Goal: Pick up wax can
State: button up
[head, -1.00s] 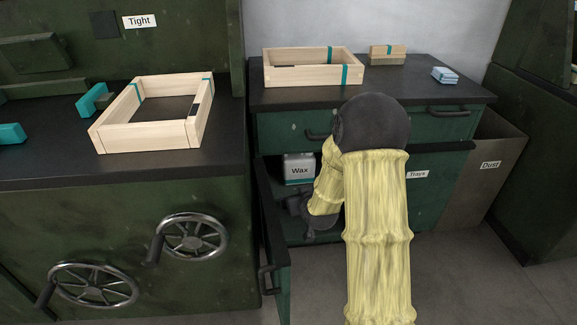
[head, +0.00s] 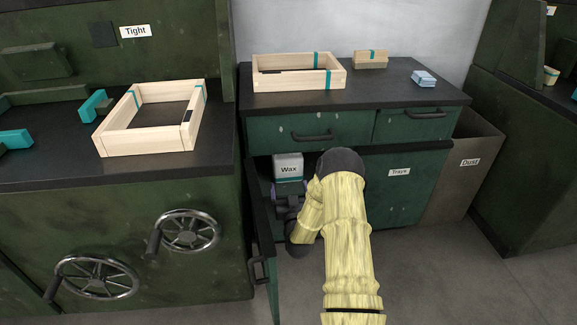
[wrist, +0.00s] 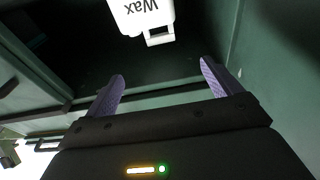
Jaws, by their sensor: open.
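The wax can (head: 288,168) is white with a "Wax" label and a teal band near its base. It stands inside the open cabinet under the back counter. In the wrist view the can (wrist: 141,14) shows at the top, partly cut off, with a handle-like loop at its end. My gripper (wrist: 160,78) is open, its purple fingers apart and empty. The can lies beyond the fingertips, not between them. In the head view my gripper (head: 288,192) is at the cabinet opening, just below and in front of the can, partly hidden by my arm.
The open cabinet door (head: 263,250) stands left of my arm. A wooden crate frame (head: 300,72) lies on the counter above. A dust bin (head: 462,185) stands at the right.

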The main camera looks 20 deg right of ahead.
jog(key=b, duration=0.6)
send_near(284, 158)
jog(key=w+r, duration=0.3)
jog(key=w, duration=0.1)
jog(key=shift+w+d+r, duration=0.2)
jog(key=shift+d, duration=0.35)
jog(key=b+x, duration=0.4)
jog(key=x, duration=0.1)
jog(key=shift+w+d+f, duration=0.15)
